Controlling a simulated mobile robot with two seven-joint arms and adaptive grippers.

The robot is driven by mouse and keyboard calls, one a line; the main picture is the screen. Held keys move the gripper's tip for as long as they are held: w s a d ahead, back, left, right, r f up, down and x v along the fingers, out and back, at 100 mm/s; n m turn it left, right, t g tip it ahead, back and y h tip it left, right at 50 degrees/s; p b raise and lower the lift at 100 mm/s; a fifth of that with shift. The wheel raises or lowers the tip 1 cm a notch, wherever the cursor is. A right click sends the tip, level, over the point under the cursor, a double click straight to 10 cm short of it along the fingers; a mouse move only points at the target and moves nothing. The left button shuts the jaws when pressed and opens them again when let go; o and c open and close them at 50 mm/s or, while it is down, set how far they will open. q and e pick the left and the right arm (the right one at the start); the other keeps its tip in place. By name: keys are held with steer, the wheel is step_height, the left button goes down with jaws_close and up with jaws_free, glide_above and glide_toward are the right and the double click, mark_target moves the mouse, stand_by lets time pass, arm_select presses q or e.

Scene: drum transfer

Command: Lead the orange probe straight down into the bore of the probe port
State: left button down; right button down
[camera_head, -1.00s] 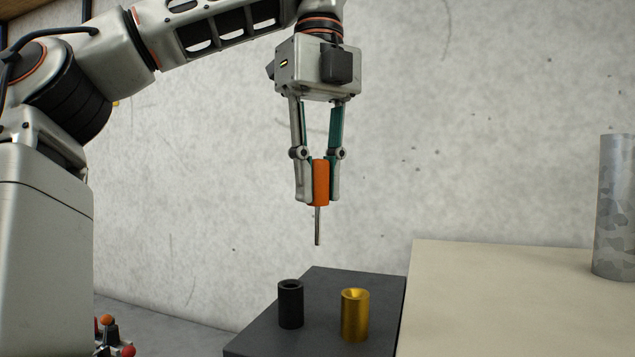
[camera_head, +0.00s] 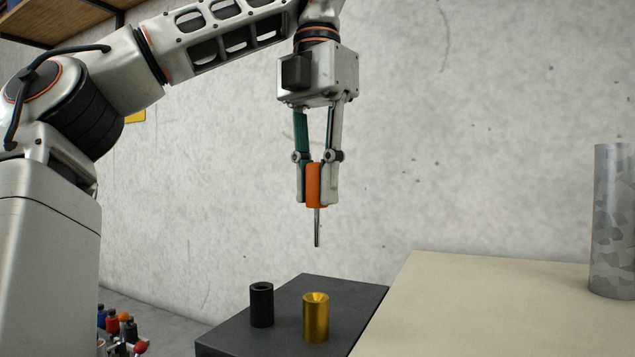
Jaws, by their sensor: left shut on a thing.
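My left gripper (camera_head: 316,190) is shut on the orange probe (camera_head: 314,186) by its orange handle. The probe hangs upright in the air, its thin metal rod (camera_head: 317,228) pointing down, tip clear of everything. Below it on a dark block stand a gold cylinder (camera_head: 316,320) with a flared bore in its top and, to its left, a black cylinder (camera_head: 261,306) with a hole in its top. In the picture the rod tip is above the gold cylinder, with a gap; I cannot tell the depth offset. My right gripper is not in view.
The dark block (camera_head: 340,288) carries both cylinders. A pale tabletop (camera_head: 480,305) lies to its right, with a tall mottled grey cylinder (camera_head: 611,220) at the far right. A concrete wall is behind. Several small coloured items (camera_head: 118,330) sit at lower left.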

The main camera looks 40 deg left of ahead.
mark_target(316, 247)
arm_select(q)
steer(key=shift+s+a+f, duration=0.1)
steer(key=shift+a+f, duration=0.05)
steer(key=shift+f, duration=2.7)
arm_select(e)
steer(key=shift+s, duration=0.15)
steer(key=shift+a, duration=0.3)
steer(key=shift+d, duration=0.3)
arm_select(q)
steer(key=shift+f+b, duration=0.3)
steer(key=shift+f, duration=0.35)
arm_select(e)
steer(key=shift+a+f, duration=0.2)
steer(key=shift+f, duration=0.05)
arm_select(q)
steer(key=shift+f+b, duration=0.35)
steer(key=shift+f, duration=0.45)
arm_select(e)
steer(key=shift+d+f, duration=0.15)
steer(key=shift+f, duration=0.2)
